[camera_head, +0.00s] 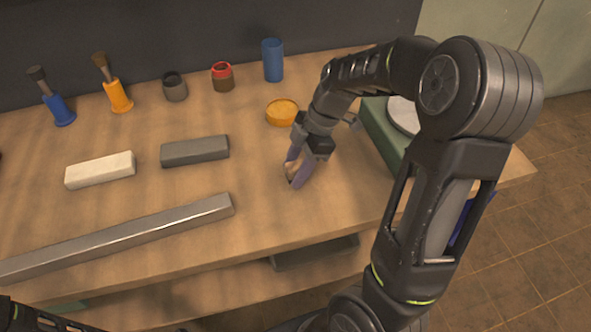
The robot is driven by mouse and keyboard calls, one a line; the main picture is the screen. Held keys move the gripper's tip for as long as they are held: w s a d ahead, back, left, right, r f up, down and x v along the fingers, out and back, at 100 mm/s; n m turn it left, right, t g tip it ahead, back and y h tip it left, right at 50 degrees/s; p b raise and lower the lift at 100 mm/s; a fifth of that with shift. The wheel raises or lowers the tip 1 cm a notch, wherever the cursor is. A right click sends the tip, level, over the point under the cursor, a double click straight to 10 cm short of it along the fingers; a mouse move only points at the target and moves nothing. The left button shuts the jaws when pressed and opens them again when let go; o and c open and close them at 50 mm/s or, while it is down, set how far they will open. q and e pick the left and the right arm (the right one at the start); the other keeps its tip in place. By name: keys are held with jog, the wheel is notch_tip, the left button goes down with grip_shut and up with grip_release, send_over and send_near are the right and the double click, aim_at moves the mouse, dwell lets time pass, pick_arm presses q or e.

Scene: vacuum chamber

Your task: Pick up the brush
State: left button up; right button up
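Two upright tool-like items with dark tops stand at the back left, one blue (60,109) and one orange (118,97). They look like brushes, but I cannot be sure. My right gripper (296,171) points down over the middle right of the table, well to the right of both. Its purple fingers stand a little apart. A tan patch shows between them, and I cannot tell whether it is a held thing or the tabletop. My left gripper is out of view; only a bit of my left arm shows at the bottom left.
On the wooden table (265,215) are a white block (100,170), a grey block (195,151), a long metal bar (120,238), a grey cup (175,88), a red-rimmed jar (223,78), a blue cylinder (273,62) and a yellow dish (282,112). A green box (378,130) is partly behind my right arm.

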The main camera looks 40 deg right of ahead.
aim_at(296, 165)
grip_shut()
jog(key=shift+r, duration=0.1)
dwell(0.4)
notch_tip(296, 165, up, 10)
jog(key=shift+f, duration=0.1)
dwell(0.7)
jog(key=shift+c, duration=1.8)
grip_release()
grip_shut()
